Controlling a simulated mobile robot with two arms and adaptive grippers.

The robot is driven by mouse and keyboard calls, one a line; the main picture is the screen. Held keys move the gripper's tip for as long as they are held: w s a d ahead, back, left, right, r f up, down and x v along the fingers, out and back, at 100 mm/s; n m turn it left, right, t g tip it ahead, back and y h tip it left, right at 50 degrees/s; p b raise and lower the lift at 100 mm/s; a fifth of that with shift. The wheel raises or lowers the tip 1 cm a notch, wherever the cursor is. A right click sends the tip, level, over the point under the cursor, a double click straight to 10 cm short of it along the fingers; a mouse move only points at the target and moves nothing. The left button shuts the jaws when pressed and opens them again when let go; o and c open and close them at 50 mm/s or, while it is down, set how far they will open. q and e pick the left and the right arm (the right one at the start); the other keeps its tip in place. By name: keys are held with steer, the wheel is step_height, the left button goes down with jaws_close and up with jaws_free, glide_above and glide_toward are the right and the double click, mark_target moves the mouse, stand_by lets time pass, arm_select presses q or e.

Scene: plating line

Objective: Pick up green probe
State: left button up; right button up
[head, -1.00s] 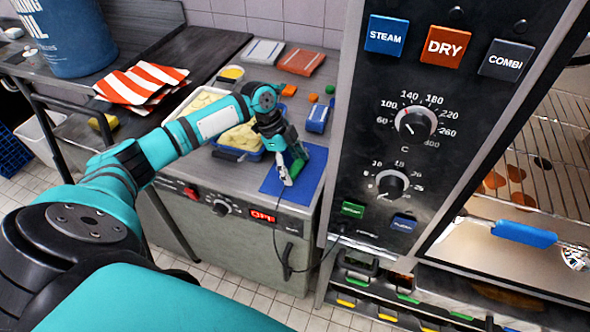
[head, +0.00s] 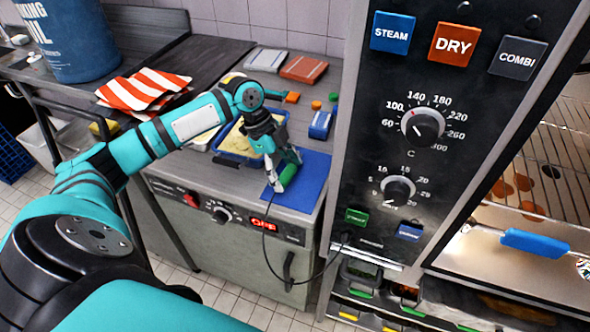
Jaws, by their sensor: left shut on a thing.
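The green probe (head: 289,173) is in the head view, over the blue mat (head: 313,172) on the steel counter. My left gripper (head: 279,176) is shut on the probe, with its fingers pointing down over the mat's left part. A dark cable runs from beside the gripper down past the counter front to the oven panel. I cannot tell whether the probe touches the mat. My right gripper is not in view.
A blue-rimmed tray (head: 240,158) of pale food stands left of the mat. A blue box (head: 320,124) lies behind the mat. The oven control panel (head: 400,190) rises close on the right. Red-striped cloths (head: 143,87) lie at the left.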

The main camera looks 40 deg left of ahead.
arm_select(q)
steer(key=s+a+r+b, duration=0.1)
steer(key=s+a+b, duration=0.1)
steer(key=s, duration=1)
steer(key=shift+s, duration=0.1)
